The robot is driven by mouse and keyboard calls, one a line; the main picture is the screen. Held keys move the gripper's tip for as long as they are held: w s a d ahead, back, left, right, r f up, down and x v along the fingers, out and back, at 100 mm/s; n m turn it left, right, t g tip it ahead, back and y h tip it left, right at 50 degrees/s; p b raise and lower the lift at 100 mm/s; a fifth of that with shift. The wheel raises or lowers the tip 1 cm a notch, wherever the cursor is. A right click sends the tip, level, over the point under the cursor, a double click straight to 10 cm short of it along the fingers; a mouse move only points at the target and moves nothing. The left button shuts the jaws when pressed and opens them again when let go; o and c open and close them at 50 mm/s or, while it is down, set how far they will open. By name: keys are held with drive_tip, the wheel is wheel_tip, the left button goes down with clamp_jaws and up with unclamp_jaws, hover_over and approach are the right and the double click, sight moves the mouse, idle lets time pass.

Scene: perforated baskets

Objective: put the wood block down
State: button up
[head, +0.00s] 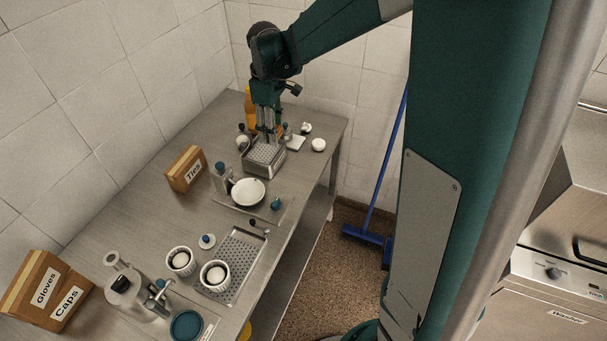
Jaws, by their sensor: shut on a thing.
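My gripper (268,138) points down at the far end of the steel table (150,215), over a grey perforated basket (263,170). It is shut on the wood block, which is small in the head view and mostly hidden by the fingers. A brown patch (281,130) beside the fingers looks like part of the block. I cannot tell whether the block touches the basket or hangs above it.
An orange bottle (248,104) stands close behind my gripper. Small white items (318,145) lie to its right. A Ties box (187,169), a white dish (248,191) and a perforated tray (240,262) are nearer. Bare table lies left of the Ties box.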

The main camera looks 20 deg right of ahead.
drive_tip(key=s+d, duration=0.1)
drive_tip(key=d, duration=0.9)
hover_over(304, 174)
wheel_tip(304, 174, down, 10)
drive_tip(key=r, duration=0.1)
drive_tip(key=shift+f+m, duration=0.3)
drive_tip(key=shift+f, duration=0.75)
drive_tip(key=shift+f, duration=0.1)
drive_tip(key=shift+f, duration=2.8)
drive_tip(key=shift+f, duration=2.1)
drive_tip(key=shift+f+b, duration=0.15)
drive_tip(key=shift+b, duration=0.2)
drive_tip(key=o, duration=0.9)
